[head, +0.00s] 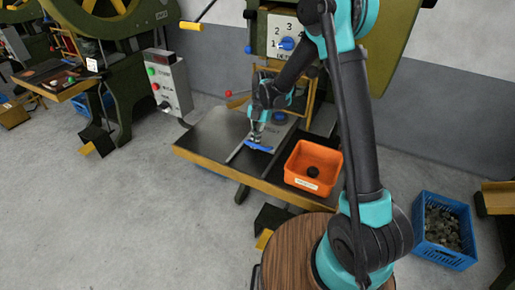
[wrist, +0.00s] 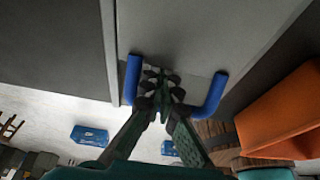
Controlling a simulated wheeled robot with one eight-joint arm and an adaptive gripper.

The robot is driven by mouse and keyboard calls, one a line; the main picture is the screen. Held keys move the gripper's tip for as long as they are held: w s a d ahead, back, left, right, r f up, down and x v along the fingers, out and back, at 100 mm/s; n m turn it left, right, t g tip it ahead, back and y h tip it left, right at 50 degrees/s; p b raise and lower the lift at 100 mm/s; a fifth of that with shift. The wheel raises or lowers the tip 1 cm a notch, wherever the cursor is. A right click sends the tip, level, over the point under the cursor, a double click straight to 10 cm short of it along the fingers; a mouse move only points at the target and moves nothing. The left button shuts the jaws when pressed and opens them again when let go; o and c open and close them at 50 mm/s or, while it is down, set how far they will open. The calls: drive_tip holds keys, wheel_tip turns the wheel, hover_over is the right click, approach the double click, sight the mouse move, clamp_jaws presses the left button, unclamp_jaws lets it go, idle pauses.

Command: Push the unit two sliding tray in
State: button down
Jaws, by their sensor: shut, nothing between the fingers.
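The sliding tray (head: 272,133) is a flat grey plate on the press table in the head view, with a blue handle (head: 260,148) at its near edge. In the wrist view the tray (wrist: 200,30) fills the top middle. The two ends of its blue handle (wrist: 213,97) show on either side of my fingers. My gripper (head: 256,137) is over the near end of the tray, just behind the handle bar. In the wrist view my gripper (wrist: 160,82) is shut and empty, between the handle ends. Whether the fingers touch the tray or handle I cannot tell.
An orange bin (head: 313,167) with a dark round thing in it stands right of the tray on the press table (head: 215,135). A dial panel (head: 287,38) is above. A control box (head: 168,85) stands left. A blue crate (head: 443,230) is on the floor at right.

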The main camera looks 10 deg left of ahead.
drive_tip(key=shift+w+d, duration=0.3)
drive_tip(key=shift+w, duration=0.45)
drive_tip(key=shift+w+d, duration=0.25)
drive_tip(key=shift+w, duration=0.45)
drive_tip(key=shift+w+d, duration=0.3)
drive_tip(key=shift+w, duration=0.45)
drive_tip(key=shift+r, duration=0.1)
